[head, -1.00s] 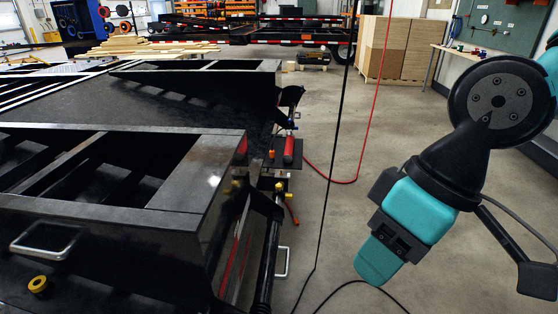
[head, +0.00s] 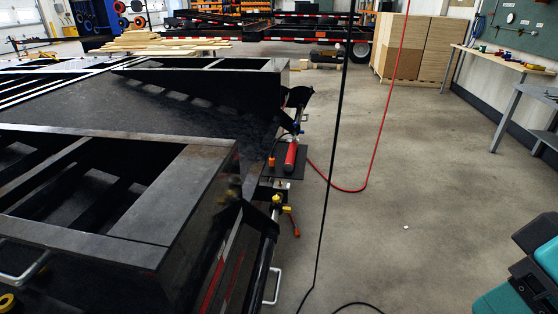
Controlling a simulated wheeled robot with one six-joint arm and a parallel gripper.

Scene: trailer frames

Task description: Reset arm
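The end of my arm shows only in the lower right corner of the head view. There, part of my gripper (head: 507,297) appears as teal and black housing, cut off by the right and bottom edges. No fingers can be made out, so whether it is open or shut is not clear. Nothing held can be seen. Open concrete floor separates it from the black trailer frame (head: 190,180) on the left.
A red hose (head: 387,115) and a black cable (head: 336,130) hang down mid-view to the floor. A red cylinder (head: 291,156) stands by the trailer's side. Stacked boxes (head: 412,48) are at the back; a workbench (head: 505,62) lines the right wall. The middle-right floor is clear.

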